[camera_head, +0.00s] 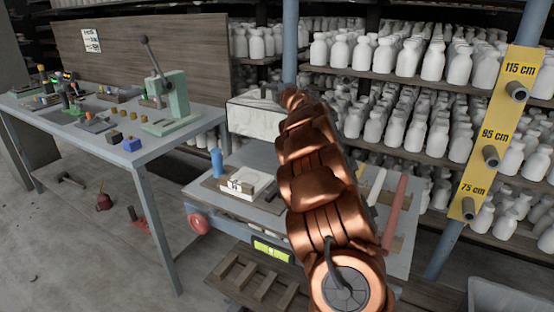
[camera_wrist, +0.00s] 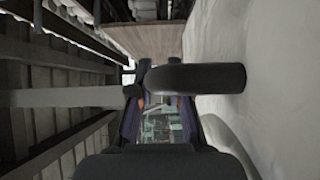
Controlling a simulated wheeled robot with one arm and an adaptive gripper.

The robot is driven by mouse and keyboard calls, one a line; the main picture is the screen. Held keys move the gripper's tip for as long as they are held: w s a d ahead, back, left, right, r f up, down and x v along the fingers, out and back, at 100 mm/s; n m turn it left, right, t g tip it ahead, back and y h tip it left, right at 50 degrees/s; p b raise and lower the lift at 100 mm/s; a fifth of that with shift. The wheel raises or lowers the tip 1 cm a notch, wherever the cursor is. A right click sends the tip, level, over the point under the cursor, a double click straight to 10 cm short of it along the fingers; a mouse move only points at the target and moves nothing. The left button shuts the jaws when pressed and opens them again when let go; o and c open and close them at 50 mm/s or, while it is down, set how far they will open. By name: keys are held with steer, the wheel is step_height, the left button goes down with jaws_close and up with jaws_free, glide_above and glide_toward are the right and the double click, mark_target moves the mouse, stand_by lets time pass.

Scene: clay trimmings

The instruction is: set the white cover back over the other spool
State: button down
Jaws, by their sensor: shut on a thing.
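The white cover (camera_head: 253,116), a box shape with a pale worn surface, hangs at the left of my arm's end, above the back of the grey cart. In the wrist view its pale wall (camera_wrist: 285,60) fills the right side, and a thick dark bar (camera_wrist: 200,79) stands out from it towards my gripper (camera_wrist: 150,88). My gripper is shut on the cover, apparently by this bar; my arm hides most of the hold in the head view. A blue upright cylinder (camera_head: 217,163) stands on the cart below. I cannot make out a spool for certain.
The cart top (camera_head: 270,158) holds a white block (camera_head: 246,182) on a brown board, and a red bar (camera_head: 395,212) at right. A workbench (camera_head: 190,133) with a green lever press (camera_head: 172,100) stands at left. Shelves of white bottles (camera_head: 432,60) stand close behind.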

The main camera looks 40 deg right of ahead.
mark_target(276, 109)
step_height(276, 109, down, 10)
steer(key=b, duration=0.2)
stand_by(0.3)
steer(key=shift+f+b, duration=0.2)
steer(key=shift+b, duration=0.15)
steer(key=c, duration=1.1)
jaws_free()
steer(key=shift+r, duration=0.1)
steer(key=shift+r, duration=0.15)
steer(key=shift+v, duration=6)
steer(key=shift+r, duration=0.1)
